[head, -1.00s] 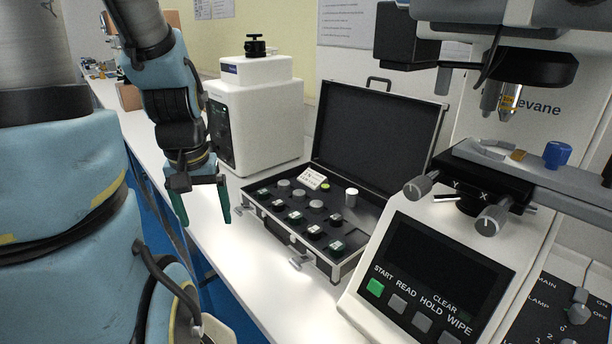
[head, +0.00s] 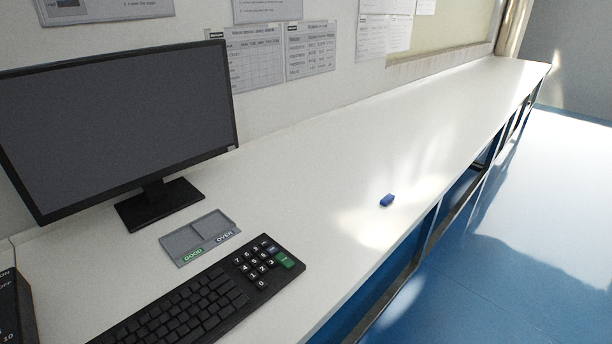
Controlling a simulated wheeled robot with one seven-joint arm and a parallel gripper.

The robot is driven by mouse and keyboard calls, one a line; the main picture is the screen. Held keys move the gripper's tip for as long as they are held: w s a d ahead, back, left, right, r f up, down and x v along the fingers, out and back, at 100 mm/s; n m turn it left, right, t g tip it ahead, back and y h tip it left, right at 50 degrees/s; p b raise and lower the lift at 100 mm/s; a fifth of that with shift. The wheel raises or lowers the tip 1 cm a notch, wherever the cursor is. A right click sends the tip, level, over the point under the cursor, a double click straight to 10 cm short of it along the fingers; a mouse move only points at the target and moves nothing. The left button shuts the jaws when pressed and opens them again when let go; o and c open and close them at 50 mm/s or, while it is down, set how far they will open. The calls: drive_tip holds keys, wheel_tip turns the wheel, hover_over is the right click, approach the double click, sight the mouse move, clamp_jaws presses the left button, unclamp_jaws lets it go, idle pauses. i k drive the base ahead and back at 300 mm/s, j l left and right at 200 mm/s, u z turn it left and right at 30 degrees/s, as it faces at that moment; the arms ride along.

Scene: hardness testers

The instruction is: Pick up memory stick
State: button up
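A small blue block-like object (head: 387,200), which looks like the memory stick, lies on the white bench top near its front edge. It is to the right of the keyboard and apart from other things. My gripper is not in view now, and nothing touches the blue object.
The white bench (head: 330,150) runs to the far right, clear beyond the blue object. A black monitor (head: 120,120), a grey two-part tray marked GOOD and OVER (head: 200,237) and a black keyboard (head: 200,300) stand at left. Blue floor (head: 500,250) is free at right.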

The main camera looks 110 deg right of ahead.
sight(389, 198)
drive_tip(key=k+l, duration=0.2)
drive_tip(key=k, duration=0.25)
drive_tip(key=k+l, duration=0.2)
drive_tip(key=k, duration=0.25)
drive_tip(key=k+l, duration=0.25)
drive_tip(key=k, duration=0.2)
drive_tip(key=k+l+z, duration=0.1)
drive_tip(key=k, duration=0.35)
drive_tip(key=k+l+z, duration=0.1)
drive_tip(key=z, duration=0.3)
drive_tip(key=k+l+z, duration=0.1)
drive_tip(key=z, duration=0.25)
drive_tip(key=l+z, duration=0.1)
drive_tip(key=z, duration=0.3)
